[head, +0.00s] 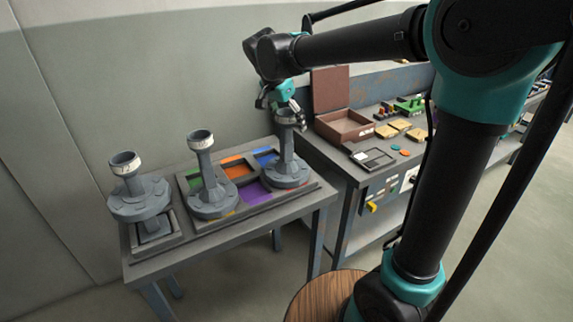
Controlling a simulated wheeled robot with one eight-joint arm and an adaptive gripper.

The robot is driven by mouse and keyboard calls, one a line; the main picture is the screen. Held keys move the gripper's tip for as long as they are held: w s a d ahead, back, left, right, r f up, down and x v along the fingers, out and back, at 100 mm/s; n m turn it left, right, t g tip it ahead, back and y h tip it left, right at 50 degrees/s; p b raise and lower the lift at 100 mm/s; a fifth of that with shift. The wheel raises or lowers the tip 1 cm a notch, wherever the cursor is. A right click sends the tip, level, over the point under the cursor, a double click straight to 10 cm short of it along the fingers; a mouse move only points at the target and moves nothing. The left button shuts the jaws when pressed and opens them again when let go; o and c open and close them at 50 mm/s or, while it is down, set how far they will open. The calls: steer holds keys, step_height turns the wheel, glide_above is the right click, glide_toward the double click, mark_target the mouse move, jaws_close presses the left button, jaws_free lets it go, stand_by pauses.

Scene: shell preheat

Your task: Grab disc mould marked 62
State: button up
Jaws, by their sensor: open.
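Three grey disc moulds, each with a round base, an upright post and a cup-shaped top, stand on the grey table (160,262). The left mould (140,200) sits on a small square stand; its top has a pale label. The middle mould (211,197) and the right mould (290,172) stand on the tray of coloured squares. The label marks are too small to read, so I cannot tell which is 62. My gripper (283,112) is open at the right mould's cup top, with fingers beside it. The gripper partly hides that top; contact is unclear.
The coloured tray (310,184) has green, orange, blue and purple squares. A workbench to the right holds an open brown box (345,127), a dark frame (373,158) and several small blocks. A round wooden top (322,297) is at the front. A wall stands behind.

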steer(key=shift+w+d+f, duration=0.1)
steer(key=shift+f, duration=0.25)
steer(key=shift+c, duration=0.2)
jaws_close()
stand_by(0.5)
